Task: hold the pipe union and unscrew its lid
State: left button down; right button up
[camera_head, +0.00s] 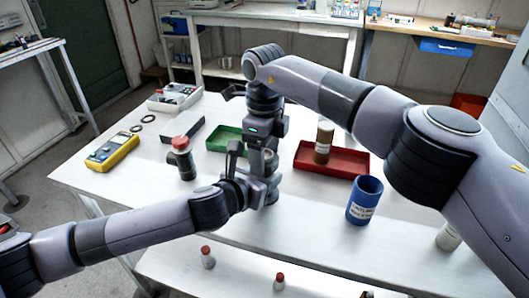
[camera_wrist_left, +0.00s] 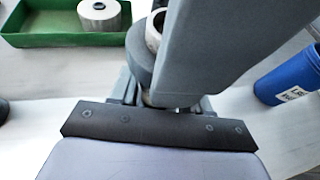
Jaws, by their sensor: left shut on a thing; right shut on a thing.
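The pipe union (camera_head: 270,160), a grey upright fitting, stands near the middle of the table, largely hidden by my grippers. In the left wrist view its grey body (camera_wrist_left: 140,62) shows with a pale round opening. My left gripper (camera_head: 262,187) comes in low from the left and is shut on the union's lower part. My right gripper (camera_head: 262,145) points down from above and is shut at the union's top. The lid is hidden, so I cannot tell how far it is turned.
A green tray (camera_head: 216,144) lies behind, with a pale ridged cylinder (camera_wrist_left: 100,14) in it. A dark red-capped fitting (camera_head: 182,157) stands left, near a yellow meter (camera_head: 112,152). A red tray (camera_head: 350,162), brown bottle (camera_head: 324,141) and blue cup (camera_head: 364,200) are right.

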jog(key=n, duration=0.6)
jog(key=shift+n, duration=0.3)
jog(key=n, duration=1.2)
jog(key=shift+n, duration=0.4)
jog(key=n, duration=0.7)
jog(key=shift+n, duration=0.3)
jog(key=o, duration=1.2)
jog(key=shift+s+r, duration=0.1)
